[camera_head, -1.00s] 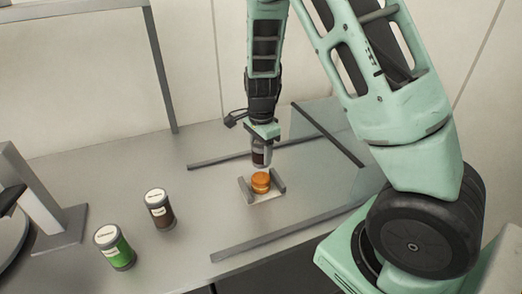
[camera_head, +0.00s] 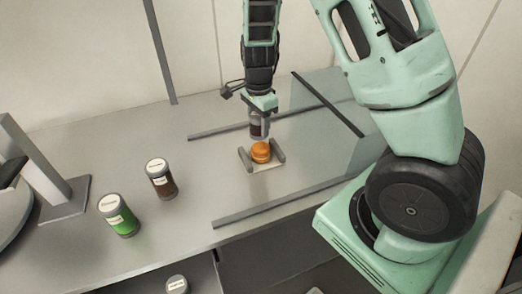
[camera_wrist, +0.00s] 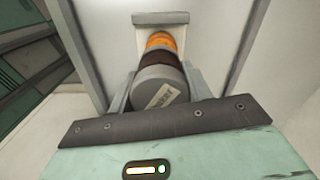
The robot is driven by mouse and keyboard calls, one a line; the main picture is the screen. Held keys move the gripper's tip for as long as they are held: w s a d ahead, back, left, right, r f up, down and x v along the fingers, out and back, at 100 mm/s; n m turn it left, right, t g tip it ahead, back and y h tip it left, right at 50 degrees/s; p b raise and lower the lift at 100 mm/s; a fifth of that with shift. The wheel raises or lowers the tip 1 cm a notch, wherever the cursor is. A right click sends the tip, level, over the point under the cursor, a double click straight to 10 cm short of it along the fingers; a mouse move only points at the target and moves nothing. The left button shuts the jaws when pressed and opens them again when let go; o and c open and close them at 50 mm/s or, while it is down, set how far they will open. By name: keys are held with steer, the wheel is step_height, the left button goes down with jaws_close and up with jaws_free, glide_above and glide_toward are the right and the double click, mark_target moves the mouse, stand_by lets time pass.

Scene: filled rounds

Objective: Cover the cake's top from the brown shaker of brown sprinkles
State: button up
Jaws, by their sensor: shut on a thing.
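My gripper (camera_head: 259,117) is shut on a shaker with a dark brown band (camera_head: 257,128). In the wrist view, the shaker's grey end with a label (camera_wrist: 158,92) faces the camera and its dark brown body (camera_wrist: 152,62) points away toward the cake. The small round orange cake (camera_head: 261,152) sits on a pale base between two grey side bars, just below the shaker; it also shows in the wrist view (camera_wrist: 161,41). The shaker looks roughly upright above the cake. Its lower end is partly hidden, and I cannot make out any sprinkles on the cake.
A dark brown shaker (camera_head: 161,179) and a green shaker (camera_head: 119,215) stand on the grey table to the left. Another pale-lidded container (camera_head: 177,284) shows below the table's front edge. A grey stand (camera_head: 62,200) is at the far left. Clear panels flank the cake.

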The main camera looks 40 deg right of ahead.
stand_by(0.3)
steer(key=shift+d, duration=0.9)
steer(key=shift+a+r+p, duration=0.15)
steer(key=shift+a+p, duration=0.25)
steer(key=shift+a, duration=0.5)
steer(key=shift+d, duration=0.85)
steer(key=shift+a+p, duration=0.35)
steer(key=shift+a, duration=0.5)
steer(key=shift+d, duration=0.95)
